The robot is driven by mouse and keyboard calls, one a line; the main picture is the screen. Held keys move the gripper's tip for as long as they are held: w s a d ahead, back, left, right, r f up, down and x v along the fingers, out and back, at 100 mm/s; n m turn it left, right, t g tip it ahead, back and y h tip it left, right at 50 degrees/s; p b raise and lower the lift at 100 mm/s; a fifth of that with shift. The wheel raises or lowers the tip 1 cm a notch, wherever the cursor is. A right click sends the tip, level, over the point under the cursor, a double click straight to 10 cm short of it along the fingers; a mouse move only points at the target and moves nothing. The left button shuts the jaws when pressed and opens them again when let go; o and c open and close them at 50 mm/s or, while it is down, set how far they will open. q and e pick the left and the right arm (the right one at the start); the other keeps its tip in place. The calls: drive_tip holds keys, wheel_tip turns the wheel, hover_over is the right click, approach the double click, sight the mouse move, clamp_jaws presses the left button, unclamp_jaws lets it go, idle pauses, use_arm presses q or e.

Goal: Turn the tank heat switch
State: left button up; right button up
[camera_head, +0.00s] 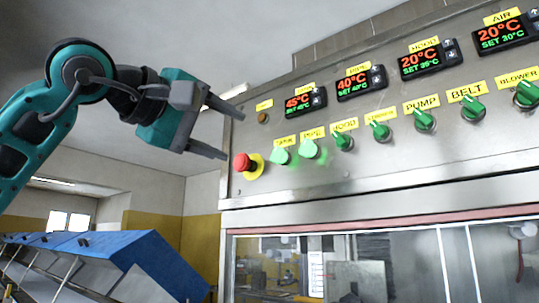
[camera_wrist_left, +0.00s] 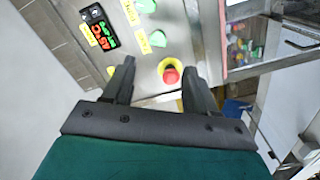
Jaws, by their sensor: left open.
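The tank heat switch (camera_head: 280,155) is a green knob under a yellow label on the steel panel, first in the knob row beside the red emergency button. It looks lit green. In the left wrist view a green knob (camera_wrist_left: 157,38), nearest the red button, appears to be the same switch. My right gripper is not in view.
The red button (camera_head: 242,162) on its yellow base sits close left of the switch. The lit pipe knob (camera_head: 309,149) and several more green knobs run to the right. Temperature displays (camera_head: 305,101) sit above. A blue-topped unit (camera_head: 150,262) stands at lower left.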

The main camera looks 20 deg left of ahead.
sight(275, 154)
use_arm(q)
drive_tip(key=x, duration=0.4)
drive_tip(key=p+x, duration=0.1)
drive_tip(key=x, duration=0.7)
drive_tip(key=shift+w+a+r+p, duration=0.15)
drive_tip(key=shift+w+r+p, duration=0.15)
drive_tip(key=shift+w+p, duration=0.1)
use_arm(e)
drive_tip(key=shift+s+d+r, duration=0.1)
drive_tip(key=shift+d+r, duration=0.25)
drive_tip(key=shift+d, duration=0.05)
use_arm(q)
drive_tip(key=shift+c, duration=0.2)
drive_tip(key=c, duration=1)
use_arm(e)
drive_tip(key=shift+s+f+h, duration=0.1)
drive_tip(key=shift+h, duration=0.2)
